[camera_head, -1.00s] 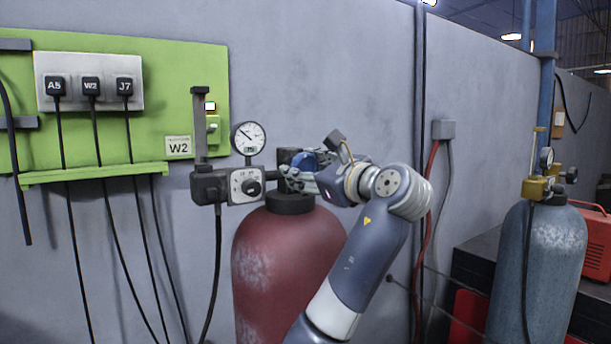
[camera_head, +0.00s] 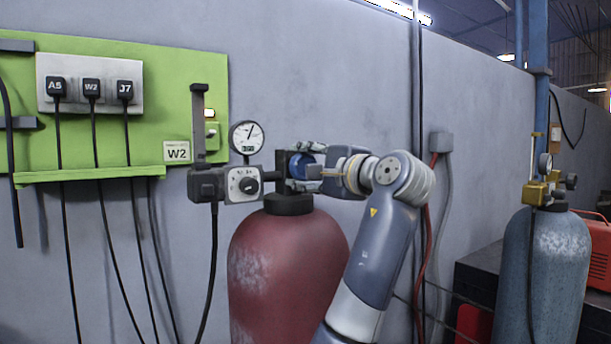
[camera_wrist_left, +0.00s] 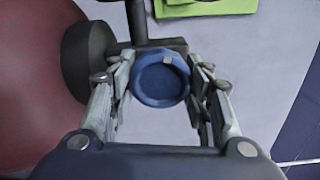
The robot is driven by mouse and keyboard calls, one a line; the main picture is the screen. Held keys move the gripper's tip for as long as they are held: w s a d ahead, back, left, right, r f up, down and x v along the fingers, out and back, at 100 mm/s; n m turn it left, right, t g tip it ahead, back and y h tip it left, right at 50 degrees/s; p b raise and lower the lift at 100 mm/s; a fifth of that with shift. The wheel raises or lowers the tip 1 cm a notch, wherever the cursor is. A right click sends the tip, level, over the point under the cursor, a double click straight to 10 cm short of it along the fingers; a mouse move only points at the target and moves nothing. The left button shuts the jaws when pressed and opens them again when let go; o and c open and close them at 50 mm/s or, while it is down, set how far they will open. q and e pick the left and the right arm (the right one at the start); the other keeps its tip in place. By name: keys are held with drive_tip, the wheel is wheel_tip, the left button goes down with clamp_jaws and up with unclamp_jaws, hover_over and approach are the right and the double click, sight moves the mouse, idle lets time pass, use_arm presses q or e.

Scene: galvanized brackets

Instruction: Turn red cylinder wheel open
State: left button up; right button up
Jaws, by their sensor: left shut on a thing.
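The red cylinder (camera_head: 285,262) stands upright by the wall, with a dark collar and valve on top. Its valve wheel (camera_head: 301,166) is blue, on the right side of the valve; it shows as a blue disc with a small pale mark on its rim in the left wrist view (camera_wrist_left: 160,82). My left gripper (camera_head: 305,167) reaches in from the right and is shut on the wheel, one finger above and one below. In the wrist view its fingers (camera_wrist_left: 157,74) flank the wheel on both sides. My right gripper is not in view.
A round gauge (camera_head: 247,138) and a dialled regulator (camera_head: 242,185) sit left of the valve, with a hose hanging down. A green panel (camera_head: 100,140) with plugged cables is on the wall. A blue-grey cylinder (camera_head: 545,265) stands at the right.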

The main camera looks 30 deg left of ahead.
use_arm(q)
drive_tip(key=n+b, duration=0.1)
drive_tip(key=n, duration=0.4)
drive_tip(key=shift+n+b, duration=0.7)
drive_tip(key=shift+n, duration=1.5)
drive_tip(key=o, duration=1.1)
drive_tip(key=shift+r, duration=0.1)
drive_tip(key=shift+s+d, duration=0.1)
drive_tip(key=v, duration=1.1)
drive_tip(key=shift+s+d, duration=0.1)
drive_tip(key=shift+d, duration=0.3)
